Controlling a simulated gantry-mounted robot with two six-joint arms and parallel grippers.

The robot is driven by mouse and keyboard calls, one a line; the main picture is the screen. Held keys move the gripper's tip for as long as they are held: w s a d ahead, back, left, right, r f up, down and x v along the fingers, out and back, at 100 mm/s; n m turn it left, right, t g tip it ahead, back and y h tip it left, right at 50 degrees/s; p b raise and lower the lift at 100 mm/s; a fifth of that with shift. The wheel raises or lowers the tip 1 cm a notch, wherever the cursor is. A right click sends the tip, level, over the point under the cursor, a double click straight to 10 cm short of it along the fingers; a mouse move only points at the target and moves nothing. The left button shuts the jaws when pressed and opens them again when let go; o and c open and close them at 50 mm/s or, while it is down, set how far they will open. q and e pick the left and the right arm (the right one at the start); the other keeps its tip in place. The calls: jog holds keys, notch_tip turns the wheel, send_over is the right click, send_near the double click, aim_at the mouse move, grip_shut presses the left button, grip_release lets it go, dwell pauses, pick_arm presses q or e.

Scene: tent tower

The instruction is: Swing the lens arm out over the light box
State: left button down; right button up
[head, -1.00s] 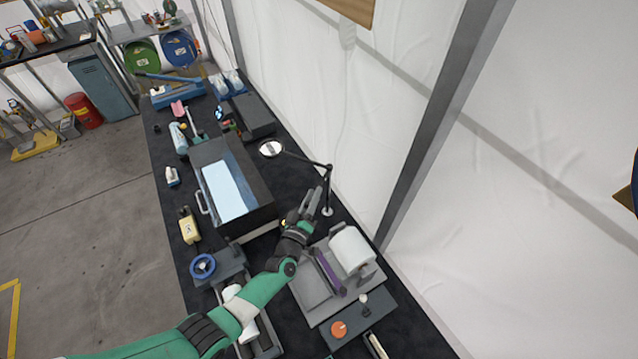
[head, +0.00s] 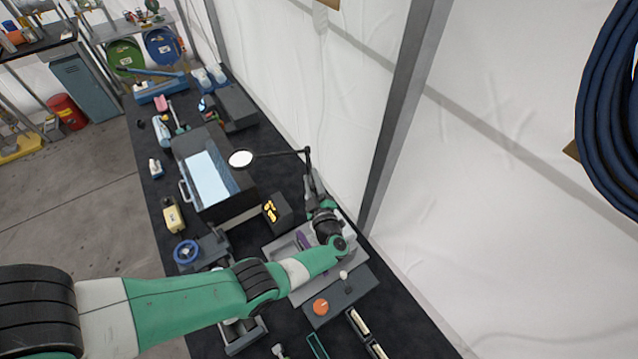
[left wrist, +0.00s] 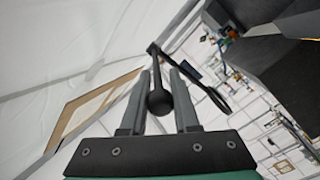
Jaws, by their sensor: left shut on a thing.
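The lens arm is a thin black jointed arm (head: 284,153) with a round pale lens (head: 240,158) at its end. The lens appears over the upper right rim of the light box (head: 240,203), whose lit panel (head: 208,180) glows pale blue. My left gripper (head: 313,187) is at the lens arm's upright part, near the tent wall. In the left wrist view, my gripper's fingers (left wrist: 158,105) are on both sides of a dark rounded knob (left wrist: 158,98) of the lens arm, and the arm runs beyond them to the right. The lower post is hidden by my gripper. My right gripper is not in view.
A black box with yellow marks (head: 271,209) stands between the light box and my left arm. A grey tray (head: 280,247) lies under my left forearm. An orange knob (head: 320,307) sits on a block in front. The white tent wall (head: 300,90) is close behind the lens arm.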

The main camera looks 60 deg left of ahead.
pick_arm(q)
jog(key=shift+r, duration=0.1)
jog(key=c, duration=0.7)
grip_release()
jog(key=shift+s, duration=0.1)
jog(key=shift+o, duration=0.2)
jog(key=shift+d, duration=0.1)
jog(key=shift+d, duration=0.35)
jog(key=p+v, duration=0.1)
jog(key=v, duration=0.9)
jog(key=shift+s+d, duration=0.15)
jog(key=shift+d, duration=0.15)
